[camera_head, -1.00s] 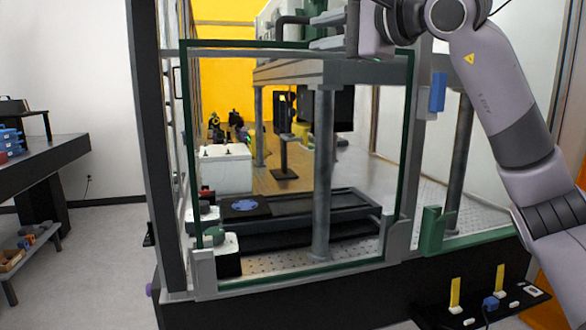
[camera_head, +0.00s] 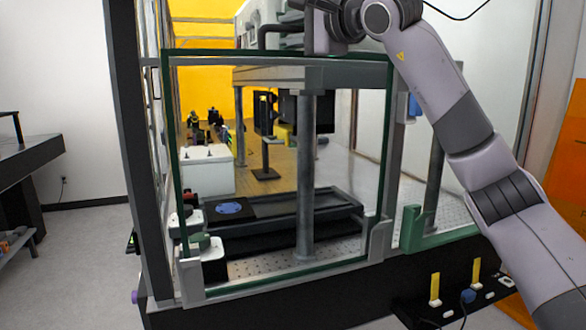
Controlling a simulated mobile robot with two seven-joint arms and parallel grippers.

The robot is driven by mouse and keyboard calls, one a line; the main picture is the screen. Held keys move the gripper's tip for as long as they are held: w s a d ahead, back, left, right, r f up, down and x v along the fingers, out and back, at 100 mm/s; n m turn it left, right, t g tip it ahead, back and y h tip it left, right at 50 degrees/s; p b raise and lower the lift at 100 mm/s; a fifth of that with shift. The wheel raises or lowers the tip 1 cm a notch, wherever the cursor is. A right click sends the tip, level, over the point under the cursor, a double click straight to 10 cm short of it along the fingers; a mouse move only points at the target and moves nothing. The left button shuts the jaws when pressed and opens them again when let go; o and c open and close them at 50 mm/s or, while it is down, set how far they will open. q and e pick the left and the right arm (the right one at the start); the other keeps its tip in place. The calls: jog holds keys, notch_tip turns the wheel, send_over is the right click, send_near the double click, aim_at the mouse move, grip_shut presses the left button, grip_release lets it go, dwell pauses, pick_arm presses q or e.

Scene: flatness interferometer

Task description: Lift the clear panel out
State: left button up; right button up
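The clear panel (camera_head: 272,172) stands upright at the front of the instrument's enclosure. It is see-through, with dark green edges. Its lower corners sit at a grey holder on the left (camera_head: 191,277) and a grey holder on the right (camera_head: 379,240). My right gripper (camera_head: 318,47) is at the panel's top edge, right of its middle, with the arm coming in from the right. Its fingertips are too small and dark to show whether they are open or shut, or whether they touch the panel. My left gripper is out of view.
A dark enclosure post (camera_head: 128,150) stands left of the panel. A green bracket (camera_head: 412,230) sits right of it. A black shelf (camera_head: 452,308) with two yellow upright pieces is at lower right. Inside are a grey column (camera_head: 306,180), a dark bed and a white box (camera_head: 206,170).

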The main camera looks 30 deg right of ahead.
grip_shut()
dwell(1.3)
jog(key=shift+r, duration=0.15)
